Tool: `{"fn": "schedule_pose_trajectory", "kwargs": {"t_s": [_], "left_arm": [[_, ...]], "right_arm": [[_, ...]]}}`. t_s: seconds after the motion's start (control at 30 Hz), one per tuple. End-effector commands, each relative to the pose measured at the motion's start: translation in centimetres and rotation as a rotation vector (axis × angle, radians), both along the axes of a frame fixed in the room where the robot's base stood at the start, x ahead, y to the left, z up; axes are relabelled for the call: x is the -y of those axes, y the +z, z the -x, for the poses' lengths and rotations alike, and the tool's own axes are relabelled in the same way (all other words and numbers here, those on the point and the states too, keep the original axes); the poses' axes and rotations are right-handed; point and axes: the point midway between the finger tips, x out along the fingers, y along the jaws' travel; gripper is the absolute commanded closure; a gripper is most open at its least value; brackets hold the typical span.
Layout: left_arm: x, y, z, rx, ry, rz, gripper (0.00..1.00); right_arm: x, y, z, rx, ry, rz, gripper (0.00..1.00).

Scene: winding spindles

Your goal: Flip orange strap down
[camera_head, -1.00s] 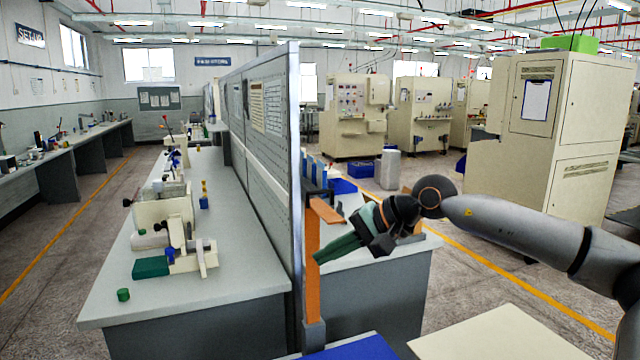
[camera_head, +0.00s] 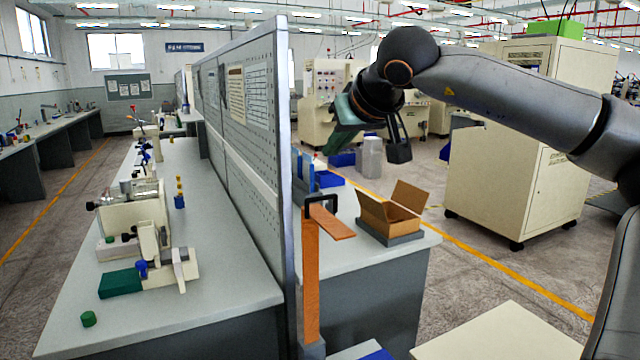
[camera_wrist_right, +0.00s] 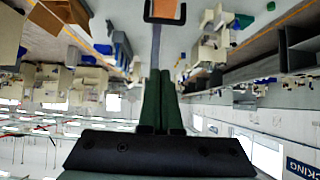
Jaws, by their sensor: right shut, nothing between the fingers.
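The orange strap (camera_head: 311,280) hangs upright at the near end of the partition between the benches. Its short upper flap (camera_head: 333,223) sticks out to the right and slopes slightly down, beside a black bracket (camera_head: 321,199). My right gripper (camera_head: 332,146), with green fingers, is above the strap and apart from it; its fingertips are partly hard to make out. In the right wrist view its fingers (camera_wrist_right: 161,85) are shut together and empty, with orange strap material (camera_wrist_right: 165,9) in the black bracket beyond the tips. My left gripper is out of view.
An open cardboard box (camera_head: 388,212) stands on the right bench, with blue bins (camera_head: 330,179) behind it. The pegboard partition (camera_head: 240,130) rises left of the strap. The left bench (camera_head: 210,295) holds a cream fixture (camera_head: 135,225). A pale surface (camera_head: 480,335) lies at bottom right.

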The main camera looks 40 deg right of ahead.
Motion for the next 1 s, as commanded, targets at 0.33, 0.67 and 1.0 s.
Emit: {"fn": "schedule_pose_trajectory", "kwargs": {"t_s": [0.33,0.67,1.0], "left_arm": [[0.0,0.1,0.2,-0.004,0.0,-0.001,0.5],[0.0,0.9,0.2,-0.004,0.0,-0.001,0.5],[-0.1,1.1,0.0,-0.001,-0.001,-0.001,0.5]], "right_arm": [[0.3,-0.8,-1.0,-0.003,-0.001,-0.004,1.0],[1.7,-4.4,-5.2,-0.006,-0.002,-0.004,1.0],[1.9,-7.4,-5.9,0.002,0.002,-0.007,1.0]]}}
